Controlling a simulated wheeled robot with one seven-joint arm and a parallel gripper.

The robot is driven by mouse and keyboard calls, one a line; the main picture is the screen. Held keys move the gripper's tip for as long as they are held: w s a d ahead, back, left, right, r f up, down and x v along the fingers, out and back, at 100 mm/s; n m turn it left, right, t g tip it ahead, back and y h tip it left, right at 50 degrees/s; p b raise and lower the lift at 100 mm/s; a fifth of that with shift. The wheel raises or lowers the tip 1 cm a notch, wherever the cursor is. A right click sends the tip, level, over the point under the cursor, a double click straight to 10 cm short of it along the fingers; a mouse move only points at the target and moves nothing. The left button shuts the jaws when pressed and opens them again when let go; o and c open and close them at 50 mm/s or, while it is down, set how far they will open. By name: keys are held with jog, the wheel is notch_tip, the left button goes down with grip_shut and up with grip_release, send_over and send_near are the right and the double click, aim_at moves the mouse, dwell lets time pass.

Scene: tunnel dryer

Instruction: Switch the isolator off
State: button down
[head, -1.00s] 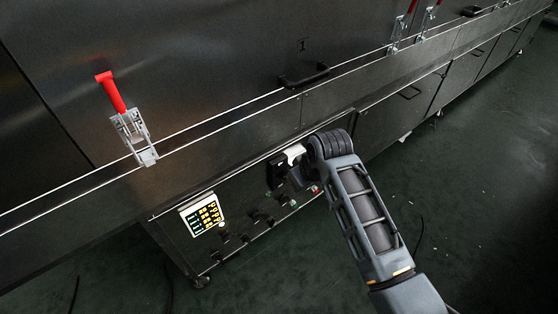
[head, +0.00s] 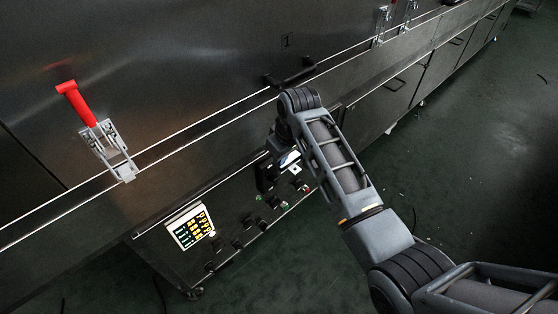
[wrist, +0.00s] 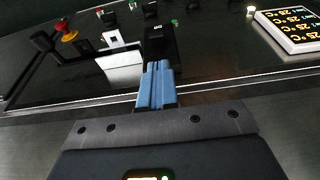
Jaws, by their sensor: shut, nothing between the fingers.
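A black block (head: 265,178) stands out from the control panel in the head view, just left of my wrist. It also shows in the wrist view (wrist: 160,42) with a small pale mark on its face; it appears to be the isolator, but its switch position is not readable. My gripper (wrist: 157,66) has its blue fingers closed together and empty. The fingertips point at the block's near end and overlap it in the picture; whether they touch I cannot tell. In the head view my arm hides the fingers.
A lit display (head: 190,228) sits left on the panel, with several dark knobs between. A red button on yellow (wrist: 67,33) and a white plate (wrist: 112,38) lie beside the block. A red-handled clamp (head: 77,105) and a black door handle (head: 290,76) project above. Open floor lies right.

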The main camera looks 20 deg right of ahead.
aim_at(276, 179)
jog(key=b+x, duration=0.2)
jog(key=x, duration=0.6)
jog(key=shift+f, duration=0.1)
jog(key=shift+s+t, duration=0.15)
jog(key=shift+t, duration=0.25)
jog(key=shift+s+d+f+t, duration=0.15)
jog(key=shift+s+f+t, duration=0.05)
jog(key=shift+t, duration=0.1)
jog(key=shift+s+f+t+y, duration=0.2)
jog(key=shift+t+y, duration=0.1)
jog(key=f+t+b, duration=0.1)
jog(key=t+b, duration=0.1)
jog(key=s+f+t+y+b, duration=0.1)
jog(key=t+b, duration=0.1)
jog(key=f+t+b, duration=0.1)
jog(key=b, duration=0.2)
jog(key=shift+s+d+t+y, duration=0.35)
jog(key=shift+s+t+y, duration=0.05)
jog(key=shift+r, duration=0.2)
